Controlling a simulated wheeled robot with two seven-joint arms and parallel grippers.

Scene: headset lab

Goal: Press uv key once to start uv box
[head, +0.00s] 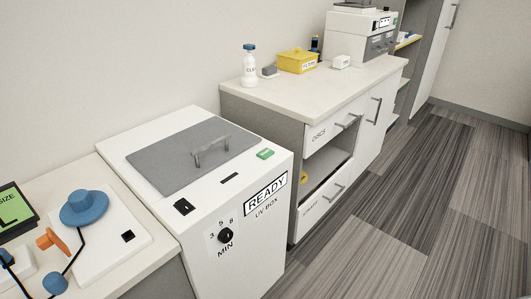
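The UV box (145,140) is a white cabinet with a grey lid (165,160) on top, and the lid with its metal handle (211,150) is shut. A green key (265,154) with small unreadable print sits on the top near the right edge. A black switch-like part (184,207) and a dark slot (230,178) lie along the top's front edge. The front shows a "READY" sign (265,193) above "UV BOX", and a black dial (226,235) marked 3, 5, 8 MIN. Neither of my grippers is in view.
A counter at the left holds a white plate with a blue knob (84,208), an orange part (52,240) and a green-screened device (14,209). A bench behind carries a white bottle (249,65) and yellow box (297,61). Striped floor (400,220) at the right is clear.

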